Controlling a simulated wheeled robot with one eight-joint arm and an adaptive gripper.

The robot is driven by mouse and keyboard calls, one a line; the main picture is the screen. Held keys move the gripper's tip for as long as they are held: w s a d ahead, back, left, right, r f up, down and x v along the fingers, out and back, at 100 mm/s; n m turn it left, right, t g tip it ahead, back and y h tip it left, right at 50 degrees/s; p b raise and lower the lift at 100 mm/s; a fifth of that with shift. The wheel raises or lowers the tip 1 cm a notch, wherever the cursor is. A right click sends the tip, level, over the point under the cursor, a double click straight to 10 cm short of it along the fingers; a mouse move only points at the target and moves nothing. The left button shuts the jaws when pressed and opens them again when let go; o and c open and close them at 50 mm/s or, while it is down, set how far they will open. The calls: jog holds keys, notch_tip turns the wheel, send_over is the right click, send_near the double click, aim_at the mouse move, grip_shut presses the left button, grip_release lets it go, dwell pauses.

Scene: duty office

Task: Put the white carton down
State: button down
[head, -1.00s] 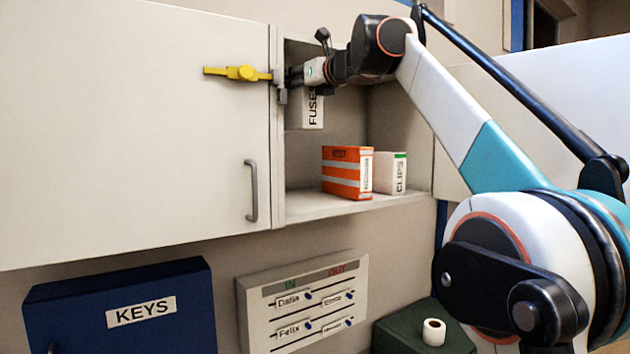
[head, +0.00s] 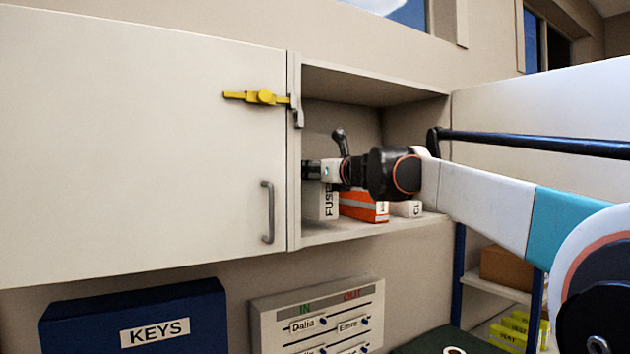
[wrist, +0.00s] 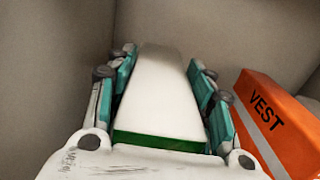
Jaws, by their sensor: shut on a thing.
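The white carton (head: 323,204) marked FUSES is upright at the left end of the open cabinet shelf, low near the shelf floor. I cannot tell whether its bottom touches the floor. My gripper (head: 316,170) is shut on its upper part. In the wrist view the white carton (wrist: 158,95) lies between both teal fingers and shows a green edge on its near side. The orange VEST box (wrist: 270,115) stands just to its right, with a gap. My arm partly hides the VEST box (head: 363,207) in the head view.
A second white carton (head: 407,208), lettering partly hidden, stands right of the VEST box. The cabinet's left door (head: 140,150) has a yellow latch (head: 262,97) and a grey handle (head: 267,212). A blue KEYS box (head: 130,315) and an IN/OUT board (head: 320,318) are below.

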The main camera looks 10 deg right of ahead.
jog(key=shift+f, duration=1.25)
jog(key=shift+f, duration=0.15)
jog(key=c, duration=0.8)
grip_release()
jog(key=shift+o, duration=0.2)
